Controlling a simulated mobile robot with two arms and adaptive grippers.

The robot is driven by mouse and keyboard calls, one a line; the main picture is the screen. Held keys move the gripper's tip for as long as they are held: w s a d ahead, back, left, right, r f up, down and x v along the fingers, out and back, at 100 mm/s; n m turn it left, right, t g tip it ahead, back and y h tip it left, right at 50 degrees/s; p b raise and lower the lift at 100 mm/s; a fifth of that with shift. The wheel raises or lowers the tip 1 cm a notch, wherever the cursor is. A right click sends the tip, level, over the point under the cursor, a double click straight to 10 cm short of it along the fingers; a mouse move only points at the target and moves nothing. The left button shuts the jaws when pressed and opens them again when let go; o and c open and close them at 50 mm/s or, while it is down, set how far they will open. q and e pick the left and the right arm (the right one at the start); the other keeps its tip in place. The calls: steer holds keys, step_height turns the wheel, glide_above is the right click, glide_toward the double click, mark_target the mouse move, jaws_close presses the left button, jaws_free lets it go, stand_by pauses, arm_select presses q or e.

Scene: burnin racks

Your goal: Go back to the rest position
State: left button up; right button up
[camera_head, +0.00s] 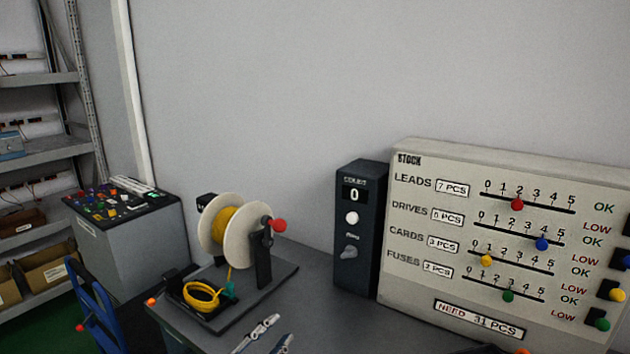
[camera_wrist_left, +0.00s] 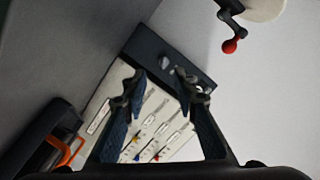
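My left gripper (camera_head: 273,328) is at the bottom edge of the head view, over the front of the bench. Its two light fingertips are apart with nothing between them. In the left wrist view the same gripper (camera_wrist_left: 163,79) has its dark blue fingers spread and empty, with the counter box and stock board beyond them. I cannot make out my right gripper in either view.
A wire reel (camera_head: 243,223) with a red-knobbed crank stands left of the gripper, yellow wire coiled before it. A dark counter box (camera_head: 357,225) reads 0, beside the stock board (camera_head: 420,280). A grey cabinet (camera_head: 147,243) and shelves (camera_head: 45,151) stand left.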

arm_select(q)
steer(key=s+a+f+n+g+y, duration=0.35)
steer(key=s+f, duration=0.35)
steer(key=s, duration=0.4)
steer(key=s+a+f+n+g+y, duration=0.2)
steer(key=s+a+f+n+g, duration=0.4)
steer(key=s, duration=0.5)
steer(key=s+a+f+n+g+y, duration=0.2)
steer(key=s+a+f+n, duration=0.15)
steer(key=s+f, duration=0.55)
steer(key=s+f+g, duration=0.1)
steer(key=s+f, duration=0.1)
steer(key=f, duration=1.1)
steer(key=s+f+g, duration=0.1)
steer(key=s+f, duration=0.1)
steer(key=f, duration=1)
steer(key=s+a+f, duration=0.2)
steer(key=s+f, duration=1.3)
steer(key=s, duration=0.1)
steer(key=shift+s+a+g, duration=0.2)
steer(key=shift+s+g, duration=0.05)
steer(key=shift+g, duration=0.1)
steer(key=shift+w, duration=0.1)
